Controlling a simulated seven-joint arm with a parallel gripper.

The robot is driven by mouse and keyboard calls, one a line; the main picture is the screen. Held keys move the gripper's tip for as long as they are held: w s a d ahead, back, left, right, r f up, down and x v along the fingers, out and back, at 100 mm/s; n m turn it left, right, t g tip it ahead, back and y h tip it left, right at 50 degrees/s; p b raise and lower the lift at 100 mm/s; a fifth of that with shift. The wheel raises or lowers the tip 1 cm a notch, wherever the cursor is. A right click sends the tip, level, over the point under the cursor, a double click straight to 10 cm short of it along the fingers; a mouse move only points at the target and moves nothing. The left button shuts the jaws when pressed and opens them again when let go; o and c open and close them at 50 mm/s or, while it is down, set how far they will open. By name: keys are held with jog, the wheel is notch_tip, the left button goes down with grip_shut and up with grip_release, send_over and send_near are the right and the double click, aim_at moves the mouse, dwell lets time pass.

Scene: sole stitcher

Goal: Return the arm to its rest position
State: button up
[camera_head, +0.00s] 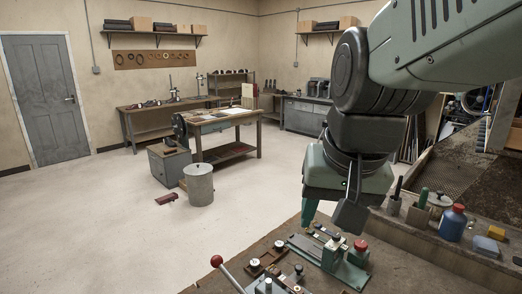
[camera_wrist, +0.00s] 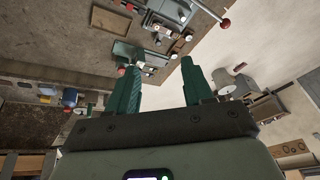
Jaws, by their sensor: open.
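My gripper (camera_head: 328,220) hangs from my arm in the right half of the head view, pointing down above the near workbench (camera_head: 398,270). In the wrist view its two green fingers (camera_wrist: 157,58) stand apart with nothing held between them. Below it in the head view is a green fixture (camera_head: 346,270) with a red knob, apart from the fingers. The fixture also shows beyond the fingertips in the wrist view (camera_wrist: 128,52). My arm hides part of the back right of the room.
A red-balled lever (camera_head: 217,261) sticks up at the bench's left. A blue bottle (camera_head: 453,223), a yellow block (camera_head: 496,233) and tool holders stand to the right. A grey bin (camera_head: 199,185) and a work table (camera_head: 225,122) stand beyond; the floor at left is mostly clear.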

jog(key=s+d+r+n+t, duration=0.1)
jog(key=s, duration=0.7)
jog(key=shift+d+n+t+h, duration=0.25)
jog(key=shift+n+t+h, duration=0.05)
jog(key=shift+n, duration=0.1)
jog(key=shift+r, duration=0.1)
